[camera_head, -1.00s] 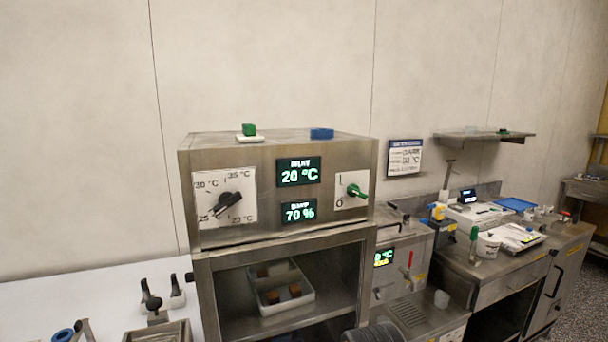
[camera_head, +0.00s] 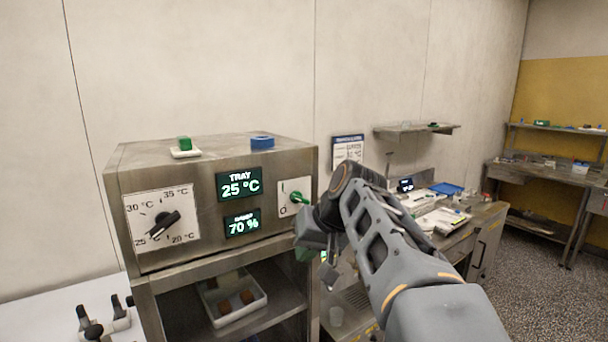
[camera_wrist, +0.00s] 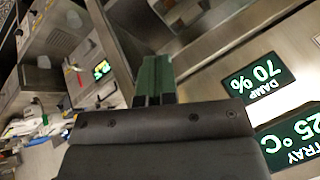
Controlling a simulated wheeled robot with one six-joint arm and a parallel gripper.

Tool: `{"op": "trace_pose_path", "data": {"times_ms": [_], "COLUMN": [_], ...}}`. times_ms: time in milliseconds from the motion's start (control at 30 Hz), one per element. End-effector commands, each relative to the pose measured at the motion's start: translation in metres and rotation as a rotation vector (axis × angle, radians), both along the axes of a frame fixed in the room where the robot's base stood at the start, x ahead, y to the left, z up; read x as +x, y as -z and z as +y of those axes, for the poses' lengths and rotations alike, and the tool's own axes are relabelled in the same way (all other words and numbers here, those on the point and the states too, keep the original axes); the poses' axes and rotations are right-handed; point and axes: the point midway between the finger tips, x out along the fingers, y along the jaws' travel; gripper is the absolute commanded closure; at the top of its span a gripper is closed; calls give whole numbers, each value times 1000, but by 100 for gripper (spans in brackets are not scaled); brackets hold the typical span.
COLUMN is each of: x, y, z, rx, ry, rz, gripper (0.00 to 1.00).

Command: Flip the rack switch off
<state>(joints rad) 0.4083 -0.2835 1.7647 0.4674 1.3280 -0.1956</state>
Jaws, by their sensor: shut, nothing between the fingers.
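The rack switch (camera_head: 298,198) is a green handle on a white plate marked I and O, at the right of the steel rack's front panel in the head view. Its handle sticks out toward the right; which mark it points to is hard to tell. My gripper (camera_head: 305,255) is just below and in front of the switch, beside the rack's right front edge, its hand partly hidden by my wrist. The wrist view shows its green fingers (camera_wrist: 155,77) closed together, with nothing held. I cannot make out the switch there. No contact with the switch is visible.
The rack (camera_head: 215,152) also carries a black dial (camera_head: 162,225) and displays reading 25 °C and 70 %. A green block (camera_head: 184,143) and a blue piece (camera_head: 262,141) sit on top. A white tray (camera_head: 262,300) is inside. Cluttered counters stand right.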

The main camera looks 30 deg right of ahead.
Motion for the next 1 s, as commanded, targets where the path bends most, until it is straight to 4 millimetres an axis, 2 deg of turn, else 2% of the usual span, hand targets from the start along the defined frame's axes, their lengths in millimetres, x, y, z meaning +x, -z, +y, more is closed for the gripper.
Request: {"op": "trace_pose_path", "data": {"times_ms": [33,100,200,300,400,600,1000], "x": [8,13,15,11,6,0,1], "y": [-37,-76,-124,-159,-182,-202,-202], "z": [-17,-34,-56,-72,-82,-90,-89], "rx": [33,74,108,124,126,124,123], "ry": [12,1,-24,-56,-84,-114,-118], "rz": [-39,-96,-173,-236,-282,-324,-326], "gripper": [100,100,100,100,100,100,100]}}
